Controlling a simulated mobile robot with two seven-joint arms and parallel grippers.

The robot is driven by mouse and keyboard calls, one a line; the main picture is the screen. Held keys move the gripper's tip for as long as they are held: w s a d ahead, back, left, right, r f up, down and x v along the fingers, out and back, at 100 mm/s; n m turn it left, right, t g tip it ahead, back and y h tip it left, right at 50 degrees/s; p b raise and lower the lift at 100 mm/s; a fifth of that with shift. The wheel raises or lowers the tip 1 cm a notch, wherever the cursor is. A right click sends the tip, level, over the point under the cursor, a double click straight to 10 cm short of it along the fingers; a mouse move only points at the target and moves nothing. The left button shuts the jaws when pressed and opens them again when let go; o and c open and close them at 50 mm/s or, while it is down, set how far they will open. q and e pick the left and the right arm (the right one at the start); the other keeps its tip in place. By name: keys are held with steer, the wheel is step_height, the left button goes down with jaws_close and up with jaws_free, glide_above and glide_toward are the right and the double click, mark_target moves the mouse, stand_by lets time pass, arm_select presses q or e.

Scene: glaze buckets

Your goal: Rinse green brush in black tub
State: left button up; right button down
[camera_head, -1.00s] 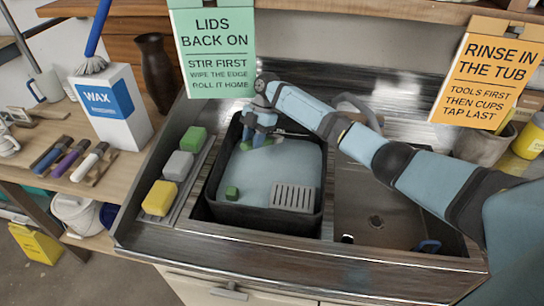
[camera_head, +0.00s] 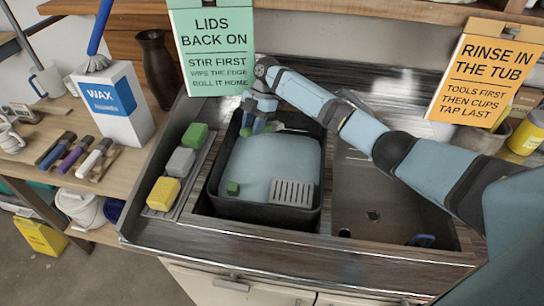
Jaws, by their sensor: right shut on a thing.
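The black tub (camera_head: 262,213) stands in the left sink basin, filled with pale blue-grey water. My right gripper (camera_head: 257,119) points down over its back left part, shut on the green brush (camera_head: 246,131). My left gripper is out of view.
Several handled tools (camera_head: 75,157) lie on the left bench. The right basin (camera_head: 385,205) is mostly clear.

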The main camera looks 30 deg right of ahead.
step_height(320, 180, up, 8)
steer(key=p, duration=0.5)
steer(key=shift+f+p, duration=0.2)
steer(key=shift+p, duration=0.15)
steer(key=shift+f, duration=0.1)
